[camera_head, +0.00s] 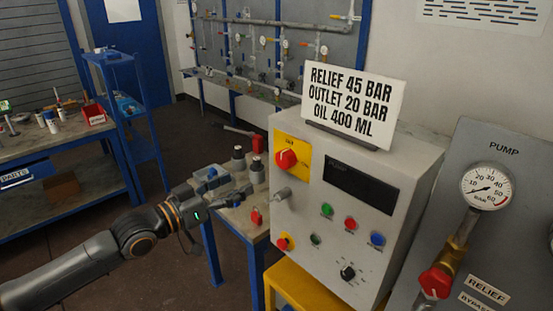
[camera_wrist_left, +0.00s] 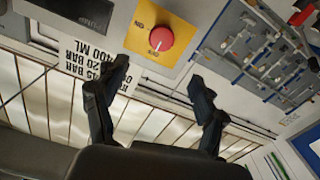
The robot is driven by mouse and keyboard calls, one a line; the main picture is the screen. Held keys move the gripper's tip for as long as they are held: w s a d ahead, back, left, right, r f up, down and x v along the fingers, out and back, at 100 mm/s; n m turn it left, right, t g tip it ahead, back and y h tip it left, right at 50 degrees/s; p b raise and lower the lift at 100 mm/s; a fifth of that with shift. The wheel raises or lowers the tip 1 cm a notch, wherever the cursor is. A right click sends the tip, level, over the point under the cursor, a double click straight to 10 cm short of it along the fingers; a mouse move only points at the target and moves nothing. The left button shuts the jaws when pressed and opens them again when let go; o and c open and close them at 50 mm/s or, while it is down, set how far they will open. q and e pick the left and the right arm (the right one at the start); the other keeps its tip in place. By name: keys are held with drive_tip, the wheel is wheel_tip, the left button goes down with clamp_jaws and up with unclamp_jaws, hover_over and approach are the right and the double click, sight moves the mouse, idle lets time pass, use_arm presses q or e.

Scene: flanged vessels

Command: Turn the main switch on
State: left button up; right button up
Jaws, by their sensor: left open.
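The main switch (camera_head: 286,159) is a red rotary knob on a yellow plate at the upper left of the grey control box front (camera_head: 330,215). In the left wrist view the red knob (camera_wrist_left: 161,39) and its yellow plate (camera_wrist_left: 141,22) lie beyond and between the fingertips. My left gripper (camera_head: 238,183) is left of the box, slightly lower than the knob, apart from it. The left wrist view shows the gripper (camera_wrist_left: 158,73) open with nothing between its fingers. My right gripper is not in view.
Grey cylinders (camera_head: 256,168) stand on a small table behind my gripper. A pump panel with a gauge (camera_head: 486,186) stands right.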

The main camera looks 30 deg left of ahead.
sight(281, 161)
use_arm(q)
drive_tip(key=p+x, duration=0.3)
drive_tip(key=x, duration=0.9)
drive_tip(key=shift+w+a+p, duration=0.1)
drive_tip(key=shift+w+p, duration=0.15)
drive_tip(key=shift+p, duration=0.1)
drive_tip(key=shift+w+d+f, duration=0.15)
drive_tip(key=shift+w+d, duration=0.1)
drive_tip(key=shift+w, duration=0.35)
drive_tip(key=c, duration=1.1)
drive_tip(key=shift+c, duration=0.2)
